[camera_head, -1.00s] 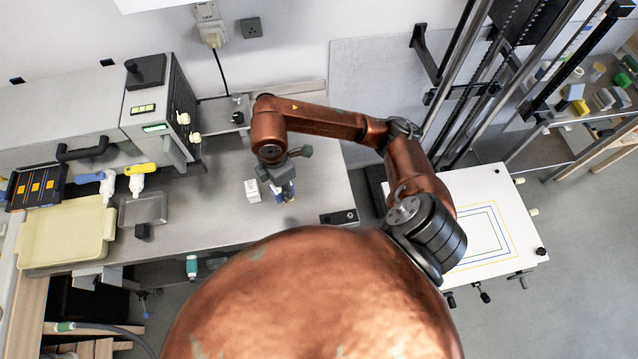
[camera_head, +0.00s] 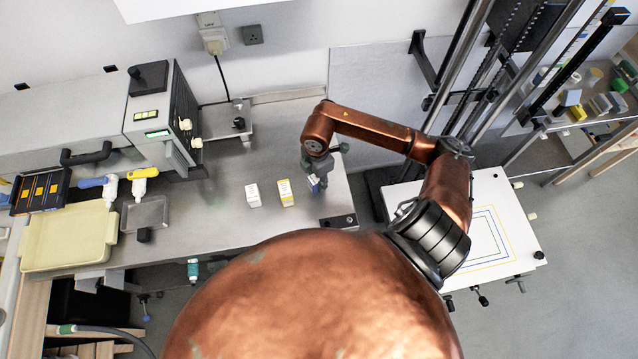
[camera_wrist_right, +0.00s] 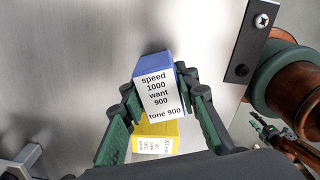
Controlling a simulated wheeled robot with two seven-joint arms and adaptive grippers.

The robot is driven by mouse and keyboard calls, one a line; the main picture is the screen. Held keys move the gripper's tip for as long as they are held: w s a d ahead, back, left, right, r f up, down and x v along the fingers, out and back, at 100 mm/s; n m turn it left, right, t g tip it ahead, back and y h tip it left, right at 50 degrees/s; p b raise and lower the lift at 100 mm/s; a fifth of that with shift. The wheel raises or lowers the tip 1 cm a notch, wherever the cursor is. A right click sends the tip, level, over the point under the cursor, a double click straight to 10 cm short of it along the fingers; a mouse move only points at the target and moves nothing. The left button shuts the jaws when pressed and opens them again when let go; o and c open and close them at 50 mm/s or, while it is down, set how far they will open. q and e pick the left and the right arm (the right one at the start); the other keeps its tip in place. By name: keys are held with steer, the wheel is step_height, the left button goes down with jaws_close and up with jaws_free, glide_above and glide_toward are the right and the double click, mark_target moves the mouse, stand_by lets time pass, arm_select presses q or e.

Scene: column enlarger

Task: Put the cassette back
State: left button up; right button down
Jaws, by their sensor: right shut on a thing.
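A blue cassette-like box (camera_wrist_right: 160,88) shows in the right wrist view, with a white label reading "speed 1000 want 900 tone 900". My right gripper (camera_wrist_right: 163,98) is shut on it, one finger on each side. In the head view the right gripper (camera_head: 318,172) points down over the steel bench, and the blue box (camera_head: 313,184) shows partly below it. Whether it touches the bench I cannot tell. A yellow box (camera_head: 286,193) with a white label stands just left of it; it also shows in the wrist view (camera_wrist_right: 157,132). A white box (camera_head: 254,195) stands further left. My left gripper is out of view.
A dark block with screws (camera_head: 338,221) lies at the bench's front right edge. A grey machine (camera_head: 160,115) stands at the left, with a cream tray (camera_head: 65,262) in front. The white enlarger baseboard (camera_head: 500,205) is at the right. Bare bench (camera_head: 210,225) lies left of the boxes.

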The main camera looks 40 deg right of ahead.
steer(key=shift+d+f+p, duration=0.2)
steer(key=shift+f+p, duration=0.15)
steer(key=shift+f, duration=1.45)
steer(key=shift+f, duration=0.1)
steer(key=c, duration=1.5)
jaws_free()
step_height(320, 180, up, 12)
steer(key=shift+r+b, duration=0.15)
steer(key=shift+b, duration=0.45)
